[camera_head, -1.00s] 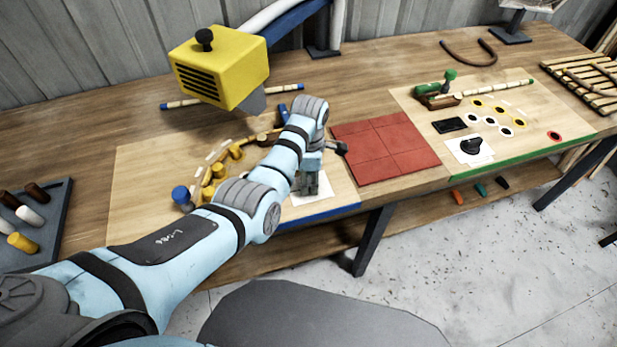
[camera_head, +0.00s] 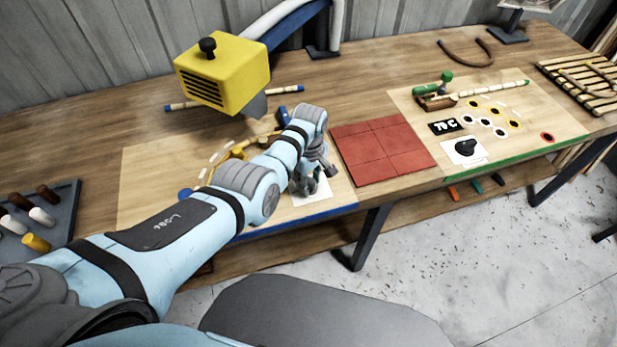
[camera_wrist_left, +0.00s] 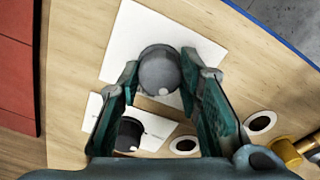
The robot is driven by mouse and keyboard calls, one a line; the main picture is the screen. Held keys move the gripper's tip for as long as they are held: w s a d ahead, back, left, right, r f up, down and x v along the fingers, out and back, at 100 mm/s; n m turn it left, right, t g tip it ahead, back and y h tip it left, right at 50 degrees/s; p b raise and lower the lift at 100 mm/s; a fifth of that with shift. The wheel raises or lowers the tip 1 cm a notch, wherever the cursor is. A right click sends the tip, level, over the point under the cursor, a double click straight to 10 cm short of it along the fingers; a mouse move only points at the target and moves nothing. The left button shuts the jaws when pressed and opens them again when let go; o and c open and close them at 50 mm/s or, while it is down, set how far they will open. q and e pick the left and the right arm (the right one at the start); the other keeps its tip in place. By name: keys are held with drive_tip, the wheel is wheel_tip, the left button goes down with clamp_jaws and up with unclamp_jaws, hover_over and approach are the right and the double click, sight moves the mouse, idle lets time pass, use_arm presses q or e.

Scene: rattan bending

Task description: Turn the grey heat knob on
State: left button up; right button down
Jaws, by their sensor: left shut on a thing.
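The grey heat knob (camera_wrist_left: 159,72) is a round grey cap with a small pale dot, on a white card (camera_wrist_left: 205,48) in the left wrist view. My left gripper (camera_wrist_left: 160,78) has its two green fingers closed on either side of it. In the head view my left gripper (camera_head: 310,187) is over the white card (camera_head: 322,195) near the blue front edge of the left board, and it hides the knob there. My right gripper is not in view.
A smaller black knob (camera_wrist_left: 130,132) stands beside the grey one. The yellow heater box (camera_head: 220,75) hangs over the left board (camera_head: 150,165). Red tiles (camera_head: 383,152) lie to the right. The right board carries a black display (camera_head: 445,126) with white characters and another black knob (camera_head: 466,148).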

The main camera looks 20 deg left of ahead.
sight(309, 184)
use_arm(q)
drive_tip(key=m, duration=0.4)
drive_tip(key=shift+s+f+m+p, duration=0.1)
drive_tip(key=shift+s+m+p, duration=0.1)
drive_tip(key=shift+m+p, duration=0.1)
drive_tip(key=shift+m, duration=1.7)
drive_tip(key=shift+f, duration=0.1)
drive_tip(key=shift+s, duration=0.1)
drive_tip(key=o, duration=1.1)
drive_tip(key=shift+o, duration=0.2)
drive_tip(key=shift+w+r, duration=0.3)
drive_tip(key=shift+r, duration=0.4)
wheel_tip(309, 184, up, 11)
drive_tip(key=shift+s, duration=0.2)
